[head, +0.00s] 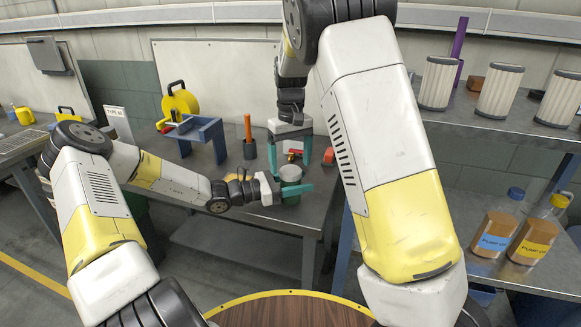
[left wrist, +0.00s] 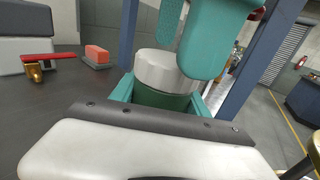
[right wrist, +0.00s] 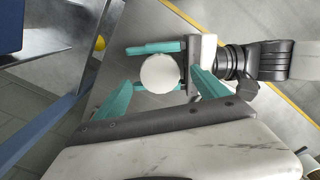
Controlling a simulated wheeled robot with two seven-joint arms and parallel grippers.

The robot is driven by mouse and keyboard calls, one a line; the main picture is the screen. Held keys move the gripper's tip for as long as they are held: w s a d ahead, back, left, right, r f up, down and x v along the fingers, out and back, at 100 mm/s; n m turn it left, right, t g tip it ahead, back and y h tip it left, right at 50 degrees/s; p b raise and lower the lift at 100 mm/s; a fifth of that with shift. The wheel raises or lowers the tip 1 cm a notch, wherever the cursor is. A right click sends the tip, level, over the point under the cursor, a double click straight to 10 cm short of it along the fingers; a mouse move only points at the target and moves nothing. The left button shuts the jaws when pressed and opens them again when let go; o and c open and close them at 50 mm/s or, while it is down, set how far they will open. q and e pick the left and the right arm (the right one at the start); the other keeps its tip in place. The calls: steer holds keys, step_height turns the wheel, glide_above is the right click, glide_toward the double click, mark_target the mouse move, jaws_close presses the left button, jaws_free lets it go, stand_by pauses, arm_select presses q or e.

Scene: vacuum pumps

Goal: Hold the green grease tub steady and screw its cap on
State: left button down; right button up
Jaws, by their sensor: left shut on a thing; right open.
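The green grease tub (left wrist: 165,100) stands upright between the fingers of my left gripper (head: 293,192), which is shut on it near the bench's front corner. The pale round cap (left wrist: 167,70) sits on top of the tub; whether its thread is engaged cannot be told. The cap also shows from above in the right wrist view (right wrist: 159,74). My right gripper (head: 291,164) is open and points down over the tub, with one finger on either side of the cap. In the right wrist view, gaps show between the cap and these fingers.
A red-handled brass valve (left wrist: 37,65) and an orange block (left wrist: 97,54) lie on the bench beside the tub. A blue stand (head: 195,130), a yellow reel (head: 180,100) and an orange-handled tool (head: 248,135) stand further left. A shelf with filters (head: 438,83) is at the right.

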step_height(320, 180, up, 10)
stand_by(0.3)
steer(key=shift+f, duration=0.15)
arm_select(q)
steer(key=shift+c, duration=2.3)
jaws_free()
steer(key=shift+a, duration=0.1)
steer(key=v, duration=0.7)
steer(key=shift+s+a, duration=0.1)
steer(key=shift+a, duration=0.15)
